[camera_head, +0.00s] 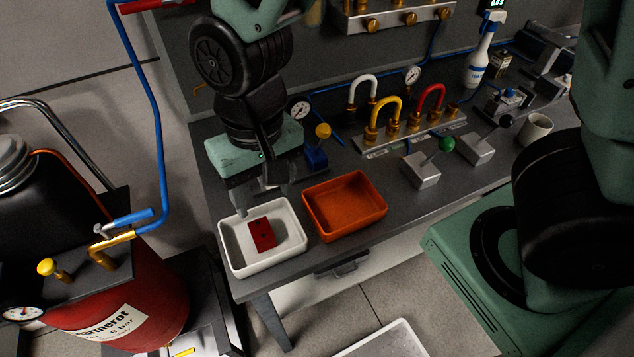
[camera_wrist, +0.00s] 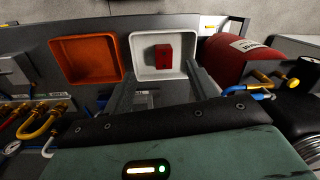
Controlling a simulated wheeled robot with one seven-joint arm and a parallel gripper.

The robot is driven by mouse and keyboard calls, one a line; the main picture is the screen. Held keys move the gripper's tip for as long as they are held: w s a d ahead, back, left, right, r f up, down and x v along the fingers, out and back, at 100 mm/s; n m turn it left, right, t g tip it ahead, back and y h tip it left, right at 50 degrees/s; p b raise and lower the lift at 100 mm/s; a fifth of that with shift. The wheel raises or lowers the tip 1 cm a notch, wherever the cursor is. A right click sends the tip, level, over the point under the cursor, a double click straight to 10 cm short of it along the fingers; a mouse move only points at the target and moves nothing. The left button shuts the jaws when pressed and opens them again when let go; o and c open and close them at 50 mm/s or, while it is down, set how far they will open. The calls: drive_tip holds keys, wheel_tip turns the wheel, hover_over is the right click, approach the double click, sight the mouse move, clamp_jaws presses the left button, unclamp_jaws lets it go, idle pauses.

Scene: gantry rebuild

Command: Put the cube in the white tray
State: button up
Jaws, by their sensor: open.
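The red cube (camera_head: 262,234) lies inside the white tray (camera_head: 287,258), near its middle. In the wrist view the cube (camera_wrist: 163,57) shows in the white tray (camera_wrist: 142,73), apart from the walls. My gripper (camera_head: 256,203) is over the back part of the white tray, its fingers pointing down. In the wrist view my gripper (camera_wrist: 160,84) has its two fingers well apart, with nothing between the tips. The cube is clear of both fingers.
An orange tray (camera_head: 345,231) stands right of the white tray. Behind it are looped coloured pipes (camera_head: 385,122), a gauge (camera_head: 300,108) and grey blocks (camera_head: 421,171). A red tank (camera_head: 130,305) is at the left. The bench front edge is close to the trays.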

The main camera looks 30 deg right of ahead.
drive_tip(key=s+d+r+n+b, duration=0.1)
drive_tip(key=s+d+r+n, duration=0.3)
drive_tip(key=s, duration=0.4)
drive_tip(key=shift+d+n+b, duration=0.4)
drive_tip(key=shift+d+n, duration=0.5)
drive_tip(key=shift+d, duration=0.35)
drive_tip(key=shift+c, duration=0.4)
